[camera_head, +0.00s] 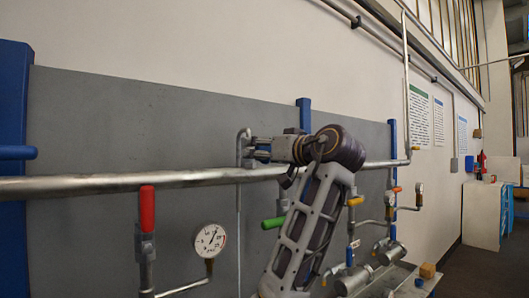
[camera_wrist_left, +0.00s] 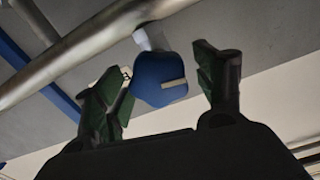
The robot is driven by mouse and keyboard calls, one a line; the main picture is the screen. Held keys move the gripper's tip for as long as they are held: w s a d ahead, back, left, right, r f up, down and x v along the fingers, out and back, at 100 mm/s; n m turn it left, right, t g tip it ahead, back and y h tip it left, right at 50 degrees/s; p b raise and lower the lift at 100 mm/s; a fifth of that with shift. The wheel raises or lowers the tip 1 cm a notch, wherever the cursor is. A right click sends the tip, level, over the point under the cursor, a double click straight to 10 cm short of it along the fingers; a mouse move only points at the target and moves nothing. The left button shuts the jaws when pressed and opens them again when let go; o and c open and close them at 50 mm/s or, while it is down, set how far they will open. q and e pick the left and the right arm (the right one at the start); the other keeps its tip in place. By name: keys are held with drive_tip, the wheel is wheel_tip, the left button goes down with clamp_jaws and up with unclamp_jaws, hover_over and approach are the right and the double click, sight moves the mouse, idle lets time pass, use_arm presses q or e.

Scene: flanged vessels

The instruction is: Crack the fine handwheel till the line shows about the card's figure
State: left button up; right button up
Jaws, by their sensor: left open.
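A blue handwheel (camera_wrist_left: 158,80) with a pale stripe sits on a short light stem beside a steel pipe in the left wrist view. My left gripper (camera_wrist_left: 162,76) is open, with one green-padded finger on each side of the handwheel. A gap shows on the right side; contact on the left cannot be told. In the head view my left gripper (camera_head: 262,150) is at the upright pipe by the main line, and it mostly hides the handwheel. A round white dial gauge (camera_head: 210,240) stands at lower left; its reading is too small to tell. My right gripper is not in view.
The long steel pipe (camera_head: 110,184) crosses the grey panel (camera_head: 110,120). A red lever handle (camera_head: 147,209) stands left of the gauge, and a green handle (camera_head: 272,223) sits beside my forearm. More valves and gauges are at right. Notice sheets (camera_head: 419,117) hang on the wall.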

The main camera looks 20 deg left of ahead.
use_arm(q)
drive_tip(key=c, duration=1)
drive_tip(key=shift+n, duration=1.4)
drive_tip(key=o, duration=1)
